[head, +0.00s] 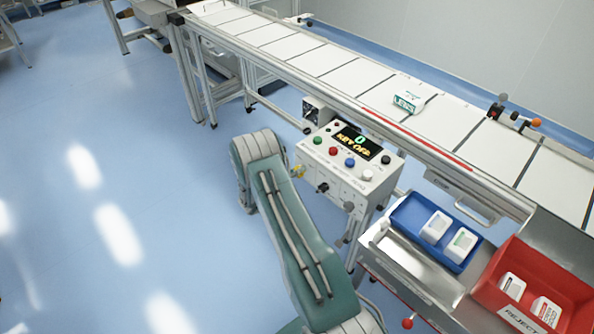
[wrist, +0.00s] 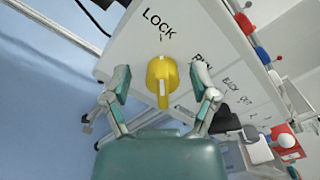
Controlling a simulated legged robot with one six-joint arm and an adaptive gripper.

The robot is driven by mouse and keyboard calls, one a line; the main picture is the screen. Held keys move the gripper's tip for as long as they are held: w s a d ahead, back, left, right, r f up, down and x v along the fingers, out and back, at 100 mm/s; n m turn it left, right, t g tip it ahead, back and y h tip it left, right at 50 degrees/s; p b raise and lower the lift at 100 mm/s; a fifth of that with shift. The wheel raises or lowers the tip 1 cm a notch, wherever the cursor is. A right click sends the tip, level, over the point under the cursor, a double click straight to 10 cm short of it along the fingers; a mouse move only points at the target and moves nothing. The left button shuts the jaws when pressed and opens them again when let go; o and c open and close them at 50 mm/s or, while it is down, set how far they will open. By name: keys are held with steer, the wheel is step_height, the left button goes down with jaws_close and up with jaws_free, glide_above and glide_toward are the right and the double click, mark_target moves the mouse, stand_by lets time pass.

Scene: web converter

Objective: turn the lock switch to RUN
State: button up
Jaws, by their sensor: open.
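The lock switch (wrist: 162,82) is a yellow knob on the white face of the control box, centred in the wrist view. Its ridge lines up with the LOCK label (wrist: 159,22); the RUN label (wrist: 201,68) is to its right, partly hidden by a finger. My gripper (wrist: 163,88) is open, with one finger on each side of the knob and visible gaps between. In the head view the yellow knob (head: 299,171) shows small at the left end of the control box (head: 350,165), whose display reads KEY OFF. The gripper is mostly hidden there behind my arm.
Coloured buttons line the box top, and a black knob (head: 322,187) is on its front face. A conveyor (head: 340,75) with a white carton (head: 408,102) runs behind. A blue tray (head: 405,222) and a red REJECT tray (head: 490,292) are right. Floor at left is clear.

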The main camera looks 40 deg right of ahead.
jaws_close()
steer(key=shift+a+m, duration=0.1)
steer(key=shift+m, duration=0.2)
steer(key=m, duration=0.3)
steer(key=shift+s+m, duration=0.1)
steer(key=shift+m, duration=0.2)
steer(key=m, duration=0.4)
steer(key=shift+s+m, duration=0.15)
steer(key=shift+m, duration=0.15)
steer(key=m, duration=0.4)
steer(key=shift+s, duration=0.1)
steer(key=shift+s+m, duration=0.15)
steer(key=shift+m, duration=2.45)
